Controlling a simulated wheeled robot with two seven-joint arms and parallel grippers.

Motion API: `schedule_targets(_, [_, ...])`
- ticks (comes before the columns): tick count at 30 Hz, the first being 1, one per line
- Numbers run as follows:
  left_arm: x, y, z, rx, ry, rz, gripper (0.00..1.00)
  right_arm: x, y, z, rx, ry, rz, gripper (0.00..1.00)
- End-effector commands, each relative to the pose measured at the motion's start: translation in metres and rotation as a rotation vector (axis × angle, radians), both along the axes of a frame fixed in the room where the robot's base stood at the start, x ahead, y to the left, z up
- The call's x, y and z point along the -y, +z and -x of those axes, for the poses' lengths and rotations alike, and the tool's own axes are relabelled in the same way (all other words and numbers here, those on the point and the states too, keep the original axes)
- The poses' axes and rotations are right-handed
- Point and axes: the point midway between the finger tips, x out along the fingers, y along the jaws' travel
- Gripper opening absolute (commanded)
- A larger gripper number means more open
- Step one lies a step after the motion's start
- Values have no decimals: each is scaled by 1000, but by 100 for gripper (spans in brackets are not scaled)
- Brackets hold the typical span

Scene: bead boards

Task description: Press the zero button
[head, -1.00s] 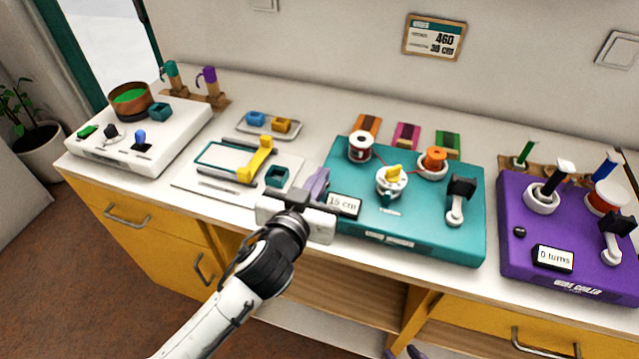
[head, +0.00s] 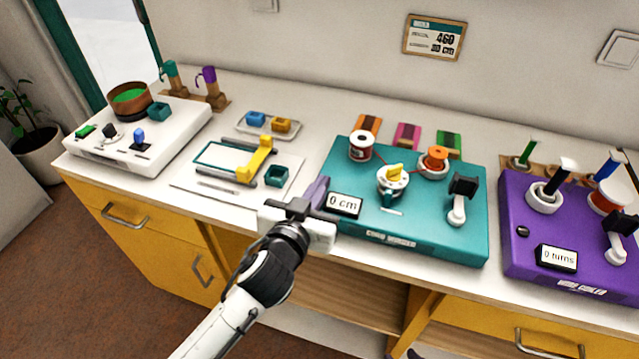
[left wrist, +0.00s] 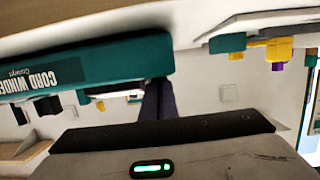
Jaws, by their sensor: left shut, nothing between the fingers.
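The teal cord winder board (head: 440,238) sits on the counter, with a small display (head: 344,204) at its front left reading 0 cm. My left gripper (head: 322,181) is shut and empty, its purple fingers at the board's left edge beside the display. I cannot see the zero button there; the gripper may hide it. In the left wrist view the dark fingers (left wrist: 158,100) are together, close to the teal board (left wrist: 110,62) with its CORD WINDER label. Whether they touch it I cannot tell. My right gripper is not clearly seen.
The board carries a white spool (head: 361,146), a yellow-topped dial (head: 393,180) and a black-handled crank (head: 460,198). A purple board (head: 520,235), its display reading 0 turns, stands to the right. A cutting mat with a yellow piece (head: 258,158) lies to the left.

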Motion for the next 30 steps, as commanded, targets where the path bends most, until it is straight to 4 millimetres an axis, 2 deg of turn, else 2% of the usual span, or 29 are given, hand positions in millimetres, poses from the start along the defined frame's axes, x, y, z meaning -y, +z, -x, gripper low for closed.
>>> schedule_targets(1, [-2,-13,3,-27,4,-10,0,0,0,0,1,0,0,31])
schedule_targets(5, [-1,-8,4,-29,3,-9,0,0,5,0,1,0,0,31])
schedule_targets(8, [0,5,4,-26,2,-7,0,0,17,0,1,0,0,31])
schedule_targets(14, [3,48,3,-7,-5,-1,0,0,51,-1,2,0,0,31])
schedule_targets(15, [0,39,13,-11,-6,-1,0,0,44,-2,7,0,-2,31])
schedule_targets(16, [-3,39,20,-9,-6,-1,0,-1,43,-3,11,0,-3,31])
schedule_targets(24, [-20,56,71,-3,-6,0,0,0,37,-2,4,0,0,31])
schedule_targets(30, [-27,62,90,-1,-5,-1,0,0,35,-2,3,0,0,31])
